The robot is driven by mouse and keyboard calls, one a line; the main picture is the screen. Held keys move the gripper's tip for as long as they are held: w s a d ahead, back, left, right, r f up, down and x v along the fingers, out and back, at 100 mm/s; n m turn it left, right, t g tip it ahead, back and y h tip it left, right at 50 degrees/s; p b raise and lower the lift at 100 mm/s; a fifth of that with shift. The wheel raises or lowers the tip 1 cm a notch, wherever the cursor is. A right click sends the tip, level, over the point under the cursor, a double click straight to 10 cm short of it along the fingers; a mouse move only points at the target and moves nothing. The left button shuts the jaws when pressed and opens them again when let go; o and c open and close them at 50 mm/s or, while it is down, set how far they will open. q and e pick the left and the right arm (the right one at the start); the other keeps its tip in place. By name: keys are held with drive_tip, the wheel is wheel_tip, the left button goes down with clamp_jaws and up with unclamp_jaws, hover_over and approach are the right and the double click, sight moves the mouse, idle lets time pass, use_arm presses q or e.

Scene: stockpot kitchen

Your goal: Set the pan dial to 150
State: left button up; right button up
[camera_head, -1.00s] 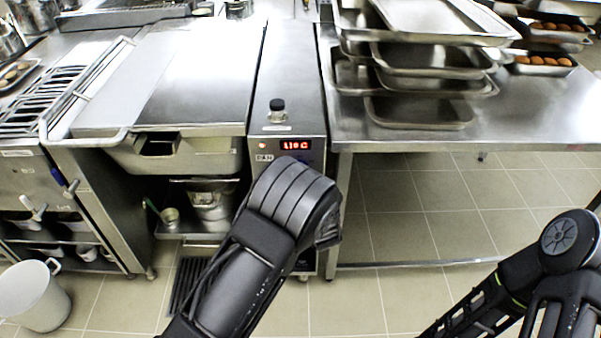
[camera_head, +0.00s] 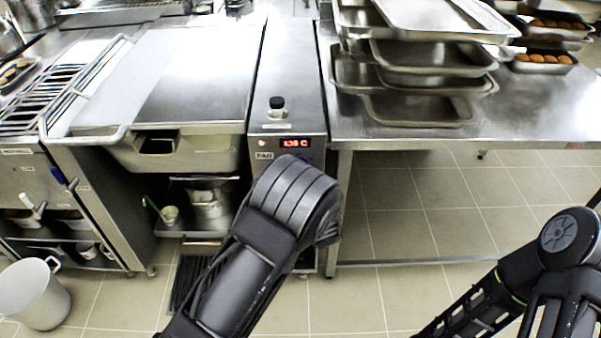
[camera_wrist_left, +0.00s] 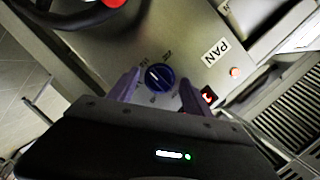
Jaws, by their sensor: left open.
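The pan dial (camera_wrist_left: 160,77), a round blue knob with a white mark and printed numbers around it, is on the steel front panel in the left wrist view. My left gripper (camera_wrist_left: 159,88) is open, with one finger on each side of the dial; I cannot tell whether they touch it. In the head view my left arm hides the dial and gripper. The red display (camera_head: 294,143) appears to read about 138 C, blurred. The PAN label (camera_head: 264,156) is beside it and also shows in the left wrist view (camera_wrist_left: 215,52). My right gripper is out of view.
A black knob (camera_head: 277,104) stands on top of the narrow steel unit. Stacked steel trays (camera_head: 430,60) cover part of the right table (camera_head: 530,110). The closed pan lid (camera_head: 200,75) is left. A white pot (camera_head: 36,294) stands on the floor at far left.

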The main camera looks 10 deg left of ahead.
use_arm(q)
drive_tip(key=v, duration=0.7)
drive_tip(key=shift+s+d, duration=0.2)
drive_tip(key=shift+s, duration=0.1)
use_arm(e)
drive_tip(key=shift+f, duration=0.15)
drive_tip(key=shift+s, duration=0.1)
